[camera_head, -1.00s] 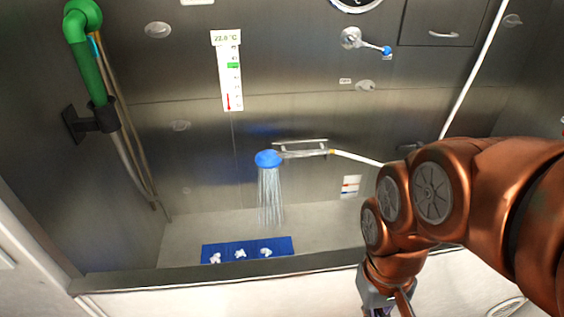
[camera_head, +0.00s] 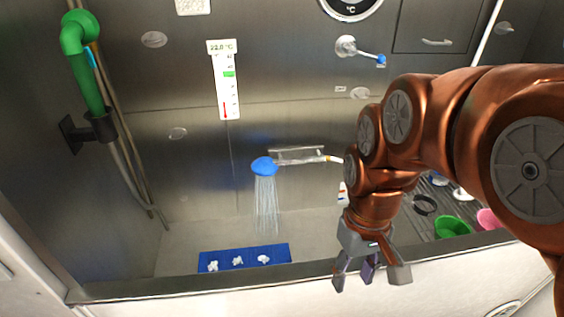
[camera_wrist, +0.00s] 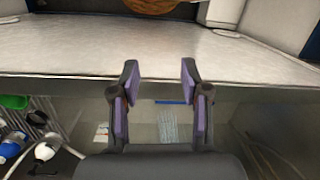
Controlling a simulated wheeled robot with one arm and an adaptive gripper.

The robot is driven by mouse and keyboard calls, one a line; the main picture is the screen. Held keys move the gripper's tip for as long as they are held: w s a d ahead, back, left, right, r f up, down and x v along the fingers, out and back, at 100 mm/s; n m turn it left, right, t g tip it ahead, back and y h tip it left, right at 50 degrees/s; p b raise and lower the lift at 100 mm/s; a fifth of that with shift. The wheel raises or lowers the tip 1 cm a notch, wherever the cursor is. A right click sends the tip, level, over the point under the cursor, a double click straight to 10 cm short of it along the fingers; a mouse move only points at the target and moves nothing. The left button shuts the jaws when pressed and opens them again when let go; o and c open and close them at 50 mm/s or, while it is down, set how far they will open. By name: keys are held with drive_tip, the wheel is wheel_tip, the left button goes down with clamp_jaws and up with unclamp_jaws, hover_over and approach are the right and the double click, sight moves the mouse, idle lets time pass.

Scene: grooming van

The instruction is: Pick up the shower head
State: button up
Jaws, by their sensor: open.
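The shower head (camera_head: 265,166) has a blue round face and a pale handle, and sits at a bracket on the back wall of the tub. Water streams down from it toward the tub floor. A white hose leaves the handle to the right and passes behind my arm. My gripper (camera_head: 369,277) is open and empty at the tub's front rim, to the right of and nearer than the shower head. In the wrist view my gripper (camera_wrist: 160,76) shows two spread fingers with purple pads and nothing between them. The water stream shows below them there.
A blue mat (camera_head: 246,252) with white paw marks lies on the tub floor. The metal front rim (camera_head: 190,286) runs below my gripper. A green bowl (camera_head: 452,227) and a pink one (camera_head: 488,218) stand at right. A green pipe (camera_head: 85,70) is at left.

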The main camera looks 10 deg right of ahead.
drive_tip(key=shift+o, duration=0.6)
drive_tip(key=w+a+r+n+y+p, duration=0.1)
drive_tip(key=w+r+n, duration=0.2)
drive_tip(key=w, duration=1.1)
drive_tip(key=shift+w+r, duration=0.4)
drive_tip(key=shift+r, duration=0.5)
drive_tip(key=n+t+y+p, duration=0.25)
drive_tip(key=n+p, duration=0.25)
drive_tip(key=n, duration=0.7)
hover_over(298, 158)
drive_tip(key=d, duration=0.3)
drive_tip(key=shift+g, duration=0.35)
drive_tip(key=f, duration=0.5)
drive_tip(key=s+f, duration=0.1)
drive_tip(key=f, duration=0.1)
drive_tip(key=shift+a+f, duration=0.2)
drive_tip(key=shift+a, duration=0.05)
drive_tip(key=shift+w+d+f+n+y, duration=0.1)
drive_tip(key=shift+w+f+n+y, duration=0.05)
drive_tip(key=shift+w+f+n, duration=0.3)
drive_tip(key=shift+w+d+f+n+y, duration=0.1)
drive_tip(key=shift+f+n, duration=0.15)
drive_tip(key=shift+f, duration=0.25)
drive_tip(key=b+x, duration=0.2)
drive_tip(key=b, duration=0.1)
drive_tip(key=shift+a+f, duration=0.1)
drive_tip(key=shift+f, duration=0.3)
drive_tip(key=shift+r, duration=0.15)
drive_tip(key=shift+p, duration=0.35)
